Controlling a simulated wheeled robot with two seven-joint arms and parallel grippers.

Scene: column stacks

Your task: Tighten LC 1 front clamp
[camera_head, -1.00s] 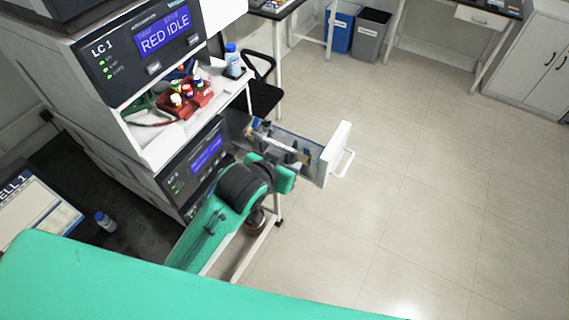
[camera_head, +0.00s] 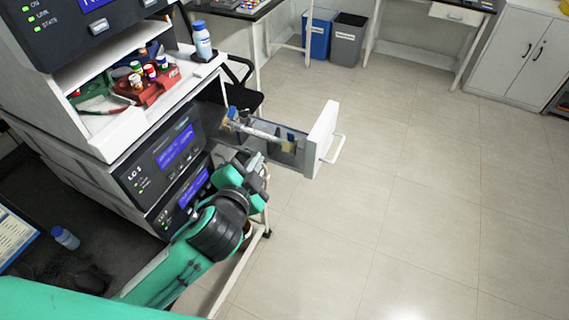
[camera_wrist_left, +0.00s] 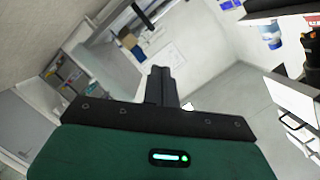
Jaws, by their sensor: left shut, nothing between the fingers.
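A drawer stands open from the instrument stack in the head view, its white front (camera_head: 320,140) with a handle facing right. A pale column (camera_head: 258,131) lies lengthwise inside it. My left gripper (camera_head: 257,168) is shut and empty, just below and outside the drawer's near side, apart from the clamps. In the left wrist view its closed dark fingers (camera_wrist_left: 164,86) point at open room. My right gripper is out of view.
A red rack of capped vials (camera_head: 145,85) and a blue-capped bottle (camera_head: 202,42) stand on the shelf above the drawer. Instrument screens (camera_head: 176,148) face right below it. A black chair (camera_head: 240,85) is behind the drawer. The floor to the right is clear.

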